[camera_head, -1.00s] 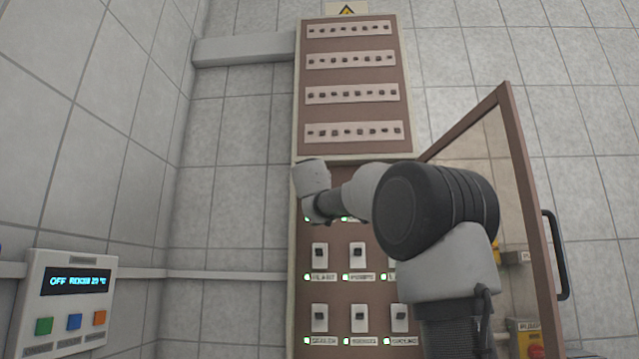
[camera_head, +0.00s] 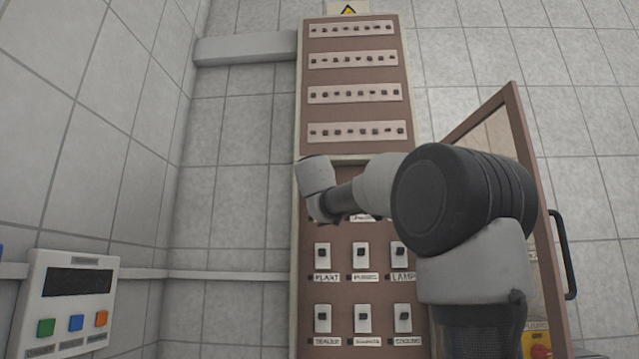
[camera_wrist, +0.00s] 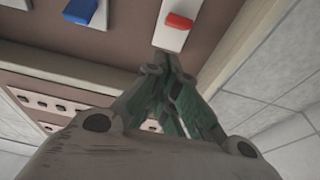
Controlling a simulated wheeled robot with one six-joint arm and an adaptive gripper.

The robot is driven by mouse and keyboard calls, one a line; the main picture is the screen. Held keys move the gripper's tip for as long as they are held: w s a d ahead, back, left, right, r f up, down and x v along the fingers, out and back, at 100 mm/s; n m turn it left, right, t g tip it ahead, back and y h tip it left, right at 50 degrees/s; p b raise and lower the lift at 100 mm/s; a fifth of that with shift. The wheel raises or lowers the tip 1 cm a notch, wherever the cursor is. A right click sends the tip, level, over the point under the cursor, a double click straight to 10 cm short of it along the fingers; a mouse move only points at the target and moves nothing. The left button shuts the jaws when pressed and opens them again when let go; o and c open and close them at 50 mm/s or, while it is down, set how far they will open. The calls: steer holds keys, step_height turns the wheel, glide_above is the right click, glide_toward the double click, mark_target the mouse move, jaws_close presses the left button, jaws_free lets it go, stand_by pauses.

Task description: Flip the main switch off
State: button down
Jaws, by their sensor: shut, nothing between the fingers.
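A red switch (camera_wrist: 178,22) on a white plate shows in the wrist view, just beyond my gripper's fingertips; no label is readable, but it may be the main switch. My gripper (camera_wrist: 158,72) is shut and empty, its green-grey fingers together at the lower end of that plate. I cannot tell whether the fingertips touch it. A blue switch (camera_wrist: 80,9) sits on another plate to the left. In the head view my arm hides the upper part of the brown switch panel (camera_head: 340,288), and the fingers and red switch are not visible there.
An open framed door (camera_head: 527,165) with a black handle stands right of the panel. A wall controller (camera_head: 72,302) with a dark display and green, blue and orange buttons is at lower left. Upper breaker rows (camera_head: 352,78) sit above. Two rows of dark switches show below my arm.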

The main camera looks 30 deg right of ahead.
step_height(320, 180, down, 6)
steer(key=s+a, duration=0.2)
steer(key=shift+s+f, duration=0.15)
steer(key=shift+s, duration=0.15)
